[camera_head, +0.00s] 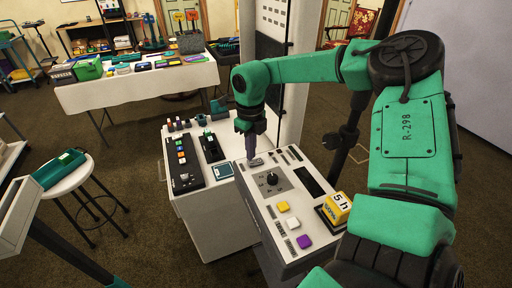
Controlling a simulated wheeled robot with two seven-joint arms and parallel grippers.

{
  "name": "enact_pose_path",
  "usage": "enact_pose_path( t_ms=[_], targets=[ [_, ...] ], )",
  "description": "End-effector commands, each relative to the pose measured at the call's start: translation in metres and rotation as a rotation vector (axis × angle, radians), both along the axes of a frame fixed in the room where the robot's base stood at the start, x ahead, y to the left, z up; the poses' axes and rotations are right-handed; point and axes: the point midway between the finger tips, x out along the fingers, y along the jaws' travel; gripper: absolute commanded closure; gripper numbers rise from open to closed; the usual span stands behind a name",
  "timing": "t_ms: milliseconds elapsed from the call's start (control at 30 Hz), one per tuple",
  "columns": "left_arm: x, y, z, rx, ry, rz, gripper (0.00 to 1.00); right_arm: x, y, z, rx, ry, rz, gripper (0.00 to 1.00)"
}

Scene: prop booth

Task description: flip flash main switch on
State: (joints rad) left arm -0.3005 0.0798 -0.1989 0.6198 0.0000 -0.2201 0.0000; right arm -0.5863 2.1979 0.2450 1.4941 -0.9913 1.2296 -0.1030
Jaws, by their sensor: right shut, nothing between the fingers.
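A white console box (247,194) has a grey plate with a black knob (272,179), a dark display, and yellow, white and purple push buttons. My right gripper (251,155) points down at the console's far left corner. It is shut and empty, beside a small grey switch-like part (256,162). I cannot tell whether its tips touch this part, and its position is too small to read. No label lets me tell for sure which control is the flash main switch. My left gripper is not in view.
A yellow block marked "5 h" (338,207) sits at the console's right edge. A black slider panel (183,165) and several small devices stand on the white cabinet to the left. A round stool (62,184) and a table of props (140,88) are farther off.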

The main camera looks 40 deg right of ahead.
Motion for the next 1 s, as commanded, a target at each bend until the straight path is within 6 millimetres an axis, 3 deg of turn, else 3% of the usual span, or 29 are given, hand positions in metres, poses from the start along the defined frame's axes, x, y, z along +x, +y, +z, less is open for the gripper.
enact_pose_path(
  t_ms=[1000],
  targets=[
    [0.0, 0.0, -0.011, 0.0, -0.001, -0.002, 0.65, 0.0, 0.0, -0.011, 0.0, 0.0, 0.0, 1.0]
  ],
)
